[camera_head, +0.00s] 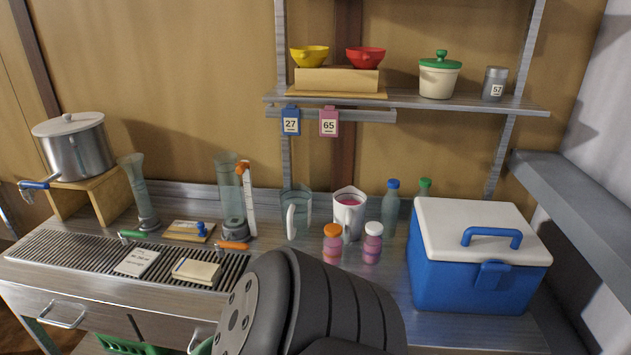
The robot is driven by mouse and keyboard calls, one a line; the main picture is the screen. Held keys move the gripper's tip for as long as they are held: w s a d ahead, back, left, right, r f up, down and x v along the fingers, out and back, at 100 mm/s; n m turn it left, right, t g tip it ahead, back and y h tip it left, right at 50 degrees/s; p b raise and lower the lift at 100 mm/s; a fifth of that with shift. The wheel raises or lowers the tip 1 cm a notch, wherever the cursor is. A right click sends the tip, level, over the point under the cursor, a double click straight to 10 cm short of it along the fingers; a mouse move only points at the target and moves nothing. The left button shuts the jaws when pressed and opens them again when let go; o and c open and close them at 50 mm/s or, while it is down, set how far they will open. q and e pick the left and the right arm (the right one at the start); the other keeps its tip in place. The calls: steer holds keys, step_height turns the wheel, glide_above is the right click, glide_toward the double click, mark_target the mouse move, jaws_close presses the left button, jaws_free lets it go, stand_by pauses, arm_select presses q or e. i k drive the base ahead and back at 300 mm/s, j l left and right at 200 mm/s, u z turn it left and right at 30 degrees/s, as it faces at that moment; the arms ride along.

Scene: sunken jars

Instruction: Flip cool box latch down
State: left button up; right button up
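The cool box (442,274) stands at the right of the metal counter. It has a blue body and a white lid (455,218) that looks closed. A blue handle (491,237) sits on the lid. The blue latch (492,275) is at the upper front of the box, just under the lid's edge; its exact position is hard to tell at this size. A dark part of my own arm fills the bottom middle, left of the box and apart from it. Neither gripper's fingers show.
Two small jars, one orange-capped (332,244) and one white-capped (372,244), stand left of the box near a pitcher (348,214). Bottles (391,208) stand behind. A grey ledge (575,185) runs along the right wall. A shelf (400,99) hangs above.

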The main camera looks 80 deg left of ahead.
mark_target(491, 278)
steer(key=u, duration=2.4)
